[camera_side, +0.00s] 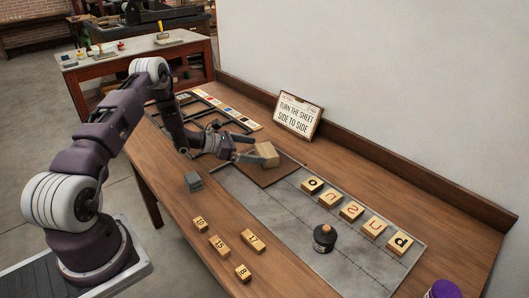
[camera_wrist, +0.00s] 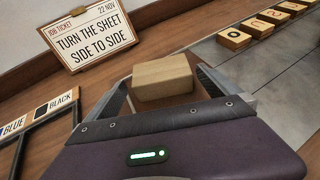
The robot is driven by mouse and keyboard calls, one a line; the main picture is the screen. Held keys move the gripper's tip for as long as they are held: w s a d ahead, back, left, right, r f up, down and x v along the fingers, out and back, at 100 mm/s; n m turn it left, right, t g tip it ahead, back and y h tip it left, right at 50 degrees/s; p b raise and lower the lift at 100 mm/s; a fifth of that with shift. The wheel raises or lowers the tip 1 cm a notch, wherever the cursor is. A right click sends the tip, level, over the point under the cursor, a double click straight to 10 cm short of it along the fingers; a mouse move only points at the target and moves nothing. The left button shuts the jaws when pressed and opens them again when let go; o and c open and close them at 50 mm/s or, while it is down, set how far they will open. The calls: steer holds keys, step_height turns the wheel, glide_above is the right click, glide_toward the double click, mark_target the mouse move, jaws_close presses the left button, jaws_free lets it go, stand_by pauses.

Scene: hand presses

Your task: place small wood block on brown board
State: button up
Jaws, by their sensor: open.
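The small wood block (camera_side: 266,155) is plain and pale, and sits at the brown board (camera_side: 281,175) in the side view; it looks slightly tilted there. In the wrist view the block (camera_wrist: 162,77) lies between the two fingers of my gripper (camera_wrist: 164,84), with its near face toward me. My gripper (camera_side: 256,150) is open, with a finger on either side of the block. A small gap shows beside the block in the wrist view. The block's underside is hidden, so I cannot tell whether it lies flat on the board.
A job-ticket sign (camera_side: 298,114) stands behind. A color-labelled rack (camera_side: 215,107) is at the back left.

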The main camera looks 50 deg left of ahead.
steer(key=v, duration=0.5)
steer(key=shift+s+a+r, duration=0.15)
steer(key=shift+s, duration=0.15)
steer(key=shift+s+r, duration=0.25)
steer(key=s+d+r+m+g+h, duration=0.25)
steer(key=d+r+m, duration=0.45)
steer(key=d+r, duration=0.35)
steer(key=s+d+r+m+g+h, duration=0.15)
steer(key=d+r+m+g, duration=0.25)
steer(key=d+r+m, duration=0.45)
steer(key=s+d+r+m+g+y, duration=0.2)
steer(key=s+d+r+m, duration=0.3)
steer(key=s, duration=0.4)
steer(key=s+d+r+m+g+y, duration=0.1)
steer(key=s+d+r+m+y, duration=0.15)
steer(key=s+d+m, duration=0.55)
steer(key=s+a+m+t+y, duration=0.2)
steer(key=s+a+m+y, duration=0.1)
steer(key=s, duration=0.7)
steer(key=shift+s+a+t+y, duration=0.3)
steer(key=shift+a+y, duration=0.45)
steer(key=shift+a, duration=0.45)
